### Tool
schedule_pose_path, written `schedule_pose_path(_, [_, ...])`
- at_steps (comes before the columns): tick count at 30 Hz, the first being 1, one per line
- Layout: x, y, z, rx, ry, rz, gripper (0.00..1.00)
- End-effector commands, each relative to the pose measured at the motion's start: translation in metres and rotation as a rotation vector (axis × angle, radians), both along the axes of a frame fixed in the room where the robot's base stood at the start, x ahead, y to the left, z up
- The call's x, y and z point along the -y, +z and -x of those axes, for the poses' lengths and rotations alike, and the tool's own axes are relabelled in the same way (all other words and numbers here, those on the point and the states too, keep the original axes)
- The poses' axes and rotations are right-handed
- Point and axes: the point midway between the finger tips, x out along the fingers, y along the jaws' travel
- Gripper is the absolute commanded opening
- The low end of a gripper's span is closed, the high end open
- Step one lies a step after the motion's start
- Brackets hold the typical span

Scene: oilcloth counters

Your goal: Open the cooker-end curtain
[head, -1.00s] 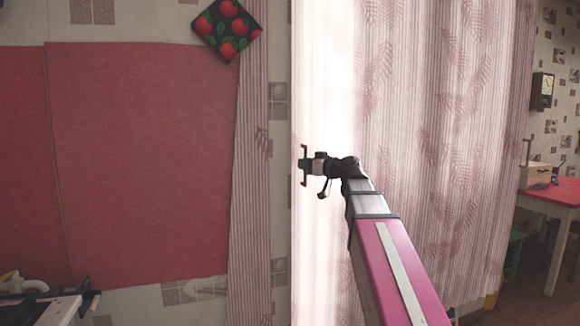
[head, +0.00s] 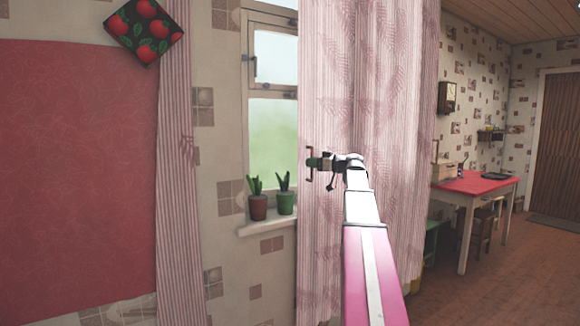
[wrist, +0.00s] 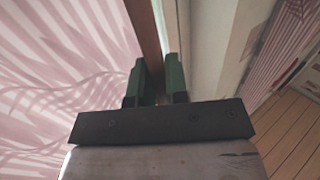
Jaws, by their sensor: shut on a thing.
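A pink striped curtain with a fern pattern (head: 385,110) hangs to the right of the window (head: 273,120), its left edge near the middle of the head view. A dark red handle (head: 308,150) is at that edge. My gripper (head: 312,163) is shut on the handle. In the wrist view the handle (wrist: 143,35) runs as a brown bar between the green fingers of my gripper (wrist: 157,75), with the curtain (wrist: 60,60) to the left. Another narrow, bunched pink curtain (head: 177,150) hangs left of the window. No cooker shows.
Two potted plants (head: 258,205) stand on the white windowsill (head: 268,226). A red panel (head: 75,170) and a cherry-patterned square (head: 145,30) are at left. A red-topped table (head: 475,185) with stools stands at right, and the brown floor (head: 500,265) before it is open.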

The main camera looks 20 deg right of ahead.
Motion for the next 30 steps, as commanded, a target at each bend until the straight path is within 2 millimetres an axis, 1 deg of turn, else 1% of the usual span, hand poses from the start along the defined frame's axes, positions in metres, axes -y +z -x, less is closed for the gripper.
schedule_pose_path(1, [0.022,0.000,-0.010,-0.002,-0.003,0.002,0.00])
schedule_pose_path(3, [0.045,0.000,-0.016,-0.001,-0.003,0.002,0.00])
schedule_pose_path(6, [0.076,0.001,-0.025,-0.002,-0.003,0.001,0.00])
schedule_pose_path(12, [0.124,0.000,-0.037,-0.001,-0.001,0.002,0.00])
schedule_pose_path(18, [0.153,-0.001,-0.045,-0.002,-0.001,0.002,0.00])
schedule_pose_path(21, [0.161,-0.001,-0.046,-0.002,0.000,0.002,0.00])
schedule_pose_path(25, [0.165,-0.001,-0.047,-0.002,0.001,0.002,0.00])
schedule_pose_path(30, [0.165,-0.001,-0.047,-0.002,0.001,0.002,0.00])
